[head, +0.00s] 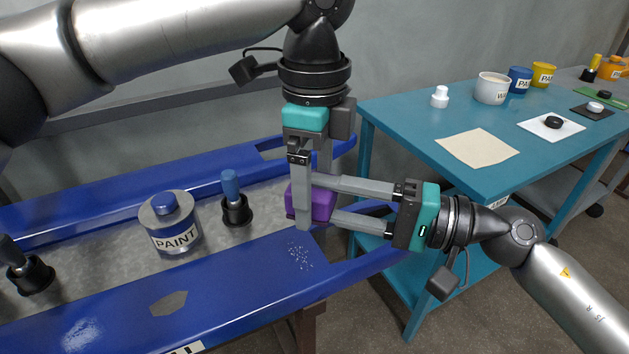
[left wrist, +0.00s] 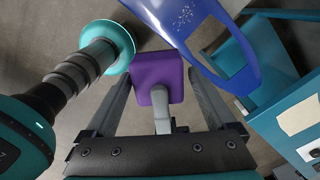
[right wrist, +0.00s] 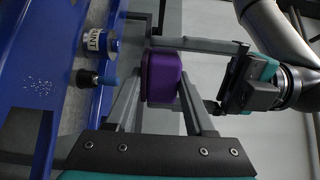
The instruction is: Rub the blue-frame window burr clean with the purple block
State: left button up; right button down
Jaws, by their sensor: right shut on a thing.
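The purple block (head: 322,203) is held by my right gripper (head: 335,205), beside the blue frame. The patch shows in the left wrist view (left wrist: 184,16) and right wrist view (right wrist: 40,86).
A paint can (head: 170,235) and a blue-handled tool in a black holder (head: 235,208) stand on the grey strip. Another dark holder (head: 30,277) is at the left. A teal table (head: 400,120) at the right bears cups, a beige cloth (head: 478,150) and small items.

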pick_arm(q)
jog(key=c, duration=1.2)
pick_arm(e)
jog(key=shift+s, duration=0.1)
pick_arm(q)
grip_shut()
pick_arm(e)
jog(key=shift+c, duration=0.9)
grip_release()
jog(key=shift+d, duration=0.1)
